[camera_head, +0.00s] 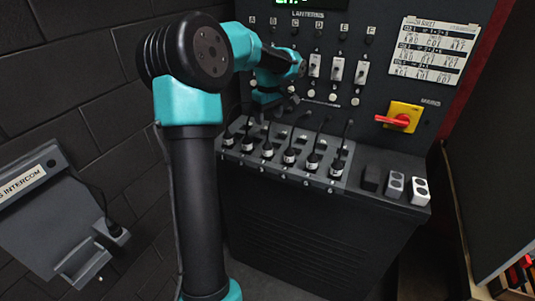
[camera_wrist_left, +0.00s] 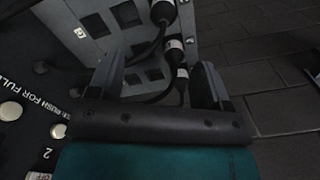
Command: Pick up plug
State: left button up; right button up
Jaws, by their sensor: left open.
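Several black plugs with white bands stand in a row on the console shelf, each with a cable; one is the plug (camera_head: 268,150) in the head view. My left gripper (camera_head: 276,107) is just above and behind the left part of this row, close to the upright panel. In the left wrist view the jaws (camera_wrist_left: 158,82) are open. A banded plug (camera_wrist_left: 177,62) and its cable show between the fingers, apart from them as far as I can tell. Another plug (camera_wrist_left: 163,13) is farther up. Which plug is meant cannot be told. My right gripper is not in view.
The upright panel (camera_head: 385,95) carries white switches and round buttons. A yellow plate with a red handle (camera_head: 396,120) is on its right. Small grey and white blocks (camera_head: 419,190) sit at the shelf's right end. An intercom box (camera_head: 40,215) hangs at left.

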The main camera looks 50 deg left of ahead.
aim_at(268, 150)
pick_arm(q)
notch_tip(268, 150, down, 9)
jog(key=shift+f, duration=0.15)
dwell(0.4)
jog(key=shift+s+d+f, duration=0.1)
jog(key=shift+s+f, duration=0.05)
jog(key=shift+f, duration=1.15)
jog(key=shift+s+d+f, duration=0.1)
jog(key=shift+f, duration=1.2)
jog(key=c, duration=1.1)
jog(key=shift+o, duration=0.2)
jog(key=shift+r, duration=0.1)
